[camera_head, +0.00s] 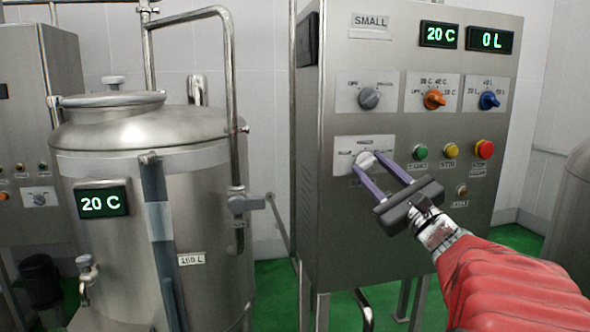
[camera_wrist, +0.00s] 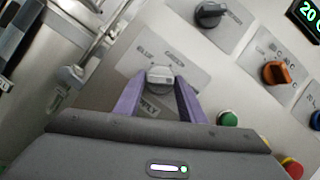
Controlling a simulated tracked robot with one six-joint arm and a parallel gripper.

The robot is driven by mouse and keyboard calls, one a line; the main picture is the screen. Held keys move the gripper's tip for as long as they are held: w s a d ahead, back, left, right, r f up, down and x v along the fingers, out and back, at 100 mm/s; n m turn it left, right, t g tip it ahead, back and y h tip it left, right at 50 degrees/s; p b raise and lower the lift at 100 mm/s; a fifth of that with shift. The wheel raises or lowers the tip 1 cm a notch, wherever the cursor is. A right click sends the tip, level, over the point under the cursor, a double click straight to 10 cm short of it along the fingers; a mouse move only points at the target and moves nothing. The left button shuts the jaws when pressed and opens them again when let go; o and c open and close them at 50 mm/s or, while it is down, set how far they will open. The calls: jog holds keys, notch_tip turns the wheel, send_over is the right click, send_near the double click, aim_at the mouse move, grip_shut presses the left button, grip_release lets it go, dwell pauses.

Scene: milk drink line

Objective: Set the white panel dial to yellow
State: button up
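The white panel dial (camera_head: 366,160) sits on a light label plate at the lower left of the control cabinet's front. In the wrist view the gripper (camera_wrist: 160,82) shows narrow gaps beside the dial; contact is unclear.
Above the dial are a grey knob (camera_head: 369,98), an orange knob (camera_head: 434,99) and a blue knob (camera_head: 488,100). Green (camera_head: 420,152), yellow (camera_head: 451,150) and red (camera_head: 484,149) buttons lie to its right. A steel tank (camera_head: 120,230) stands left of the cabinet.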

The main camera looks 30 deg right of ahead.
jog(key=o, duration=0.4)
jog(key=shift+w, duration=0.1)
jog(key=shift+c, duration=0.2)
jog(key=v, duration=1.3)
jog(key=shift+s, duration=0.45)
